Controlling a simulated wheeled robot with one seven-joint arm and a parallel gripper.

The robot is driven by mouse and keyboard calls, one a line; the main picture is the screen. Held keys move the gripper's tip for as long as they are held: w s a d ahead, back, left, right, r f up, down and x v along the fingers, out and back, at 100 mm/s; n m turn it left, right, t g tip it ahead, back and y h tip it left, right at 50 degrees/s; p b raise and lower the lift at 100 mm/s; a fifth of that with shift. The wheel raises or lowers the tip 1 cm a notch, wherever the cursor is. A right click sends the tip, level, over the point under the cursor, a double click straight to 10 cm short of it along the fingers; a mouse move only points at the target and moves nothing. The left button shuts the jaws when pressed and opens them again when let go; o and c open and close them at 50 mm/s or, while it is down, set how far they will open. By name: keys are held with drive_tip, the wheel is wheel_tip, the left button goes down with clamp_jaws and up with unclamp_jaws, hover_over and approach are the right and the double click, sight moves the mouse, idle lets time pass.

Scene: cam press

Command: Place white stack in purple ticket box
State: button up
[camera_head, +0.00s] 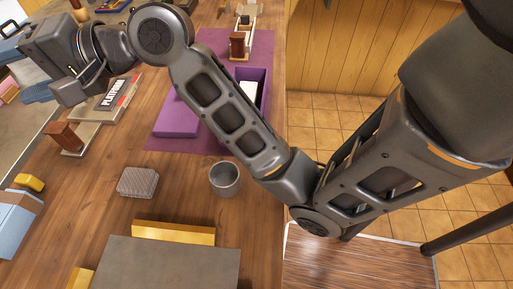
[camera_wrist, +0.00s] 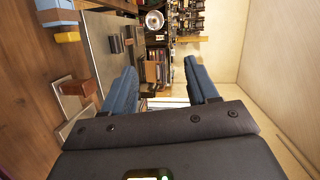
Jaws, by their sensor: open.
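The purple ticket box (camera_head: 264,80) stands open on a purple mat, partly hidden behind my arm in the head view. A white block that looks like the white stack (camera_head: 249,91) shows inside it, also partly covered by my arm. A flat purple piece (camera_head: 177,118), perhaps its lid, lies left of the box. My gripper (camera_head: 16,70) is at the upper left of the head view, well away from the box. Its two blue fingers are apart in the wrist view (camera_wrist: 160,72). A pale patch shows low between them; I cannot tell what it is.
A metal cup (camera_head: 224,179) and a ridged grey block (camera_head: 138,182) stand on the wooden counter. A sign reading PLATFORM (camera_head: 112,95) and a brown-handled stamp (camera_head: 68,138) are near my gripper. A grey slab with yellow blocks lies at the front. Tiled floor is right.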

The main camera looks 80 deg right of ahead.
drive_tip(key=s+a+f+t+h, duration=0.1)
drive_tip(key=s+a+f+h, duration=0.2)
drive_tip(key=s+f, duration=0.45)
drive_tip(key=s+a+f+h, duration=0.3)
drive_tip(key=s+f+h, duration=0.1)
drive_tip(key=s+f, duration=0.35)
drive_tip(key=s+f+n, duration=0.1)
drive_tip(key=s, duration=0.2)
drive_tip(key=s+f+n, duration=0.1)
drive_tip(key=s, duration=0.3)
drive_tip(key=s+f+n+g, duration=0.1)
drive_tip(key=s+n, duration=0.1)
drive_tip(key=s, duration=0.2)
drive_tip(key=shift+s+d+f+h, duration=0.15)
drive_tip(key=shift+s+d+h, duration=0.15)
drive_tip(key=shift+h, duration=0.1)
drive_tip(key=s+d+n, duration=0.1)
drive_tip(key=s+n, duration=0.1)
drive_tip(key=s, duration=0.1)
drive_tip(key=s+d+r+n+y, duration=0.1)
drive_tip(key=s+n, duration=0.2)
drive_tip(key=s, duration=0.1)
drive_tip(key=s+d+n, duration=0.1)
drive_tip(key=s+n, duration=0.2)
drive_tip(key=shift+s+r, duration=0.15)
drive_tip(key=shift+s, duration=0.2)
drive_tip(key=shift+s+r, duration=0.1)
drive_tip(key=shift+s, duration=0.05)
